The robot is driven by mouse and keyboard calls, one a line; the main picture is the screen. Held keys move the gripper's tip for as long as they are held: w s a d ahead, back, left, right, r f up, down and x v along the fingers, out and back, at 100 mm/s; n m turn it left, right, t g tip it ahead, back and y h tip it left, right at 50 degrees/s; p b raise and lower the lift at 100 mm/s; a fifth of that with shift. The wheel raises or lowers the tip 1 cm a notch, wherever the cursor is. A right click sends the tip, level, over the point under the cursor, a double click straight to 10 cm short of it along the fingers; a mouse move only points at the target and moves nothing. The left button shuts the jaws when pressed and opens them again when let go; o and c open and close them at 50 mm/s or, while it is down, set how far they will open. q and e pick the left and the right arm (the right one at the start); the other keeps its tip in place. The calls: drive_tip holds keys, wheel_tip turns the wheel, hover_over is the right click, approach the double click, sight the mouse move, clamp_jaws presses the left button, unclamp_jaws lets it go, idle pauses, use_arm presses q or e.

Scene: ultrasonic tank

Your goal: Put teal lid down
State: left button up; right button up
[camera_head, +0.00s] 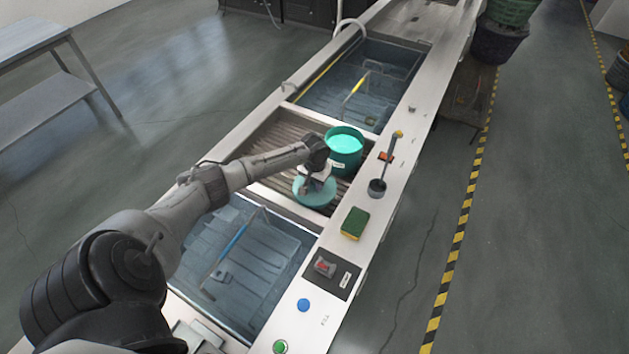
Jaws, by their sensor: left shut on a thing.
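The teal lid (316,192) is a round disc under my left gripper (314,183). The gripper is shut on it and partly covers its top. The lid is over or on the ribbed drain surface (270,137), near its front right corner; I cannot tell whether it touches. A teal pot (344,149) stands just behind the lid, open at the top with bright teal contents. My right gripper is not in view.
Water-filled tanks lie in front (262,245) and behind (395,62) the drain surface. On the right ledge are a grey ladle-like tool (377,187), a green and yellow sponge (354,223), a switch panel (331,272) and a blue button (303,305). The drain's left part is clear.

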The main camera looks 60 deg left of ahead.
use_arm(q)
drive_tip(key=o, duration=0.9)
drive_tip(key=shift+r, duration=0.55)
wheel_tip(320, 180, up, 12)
drive_tip(key=shift+r+p, duration=0.1)
drive_tip(key=shift+p, duration=0.55)
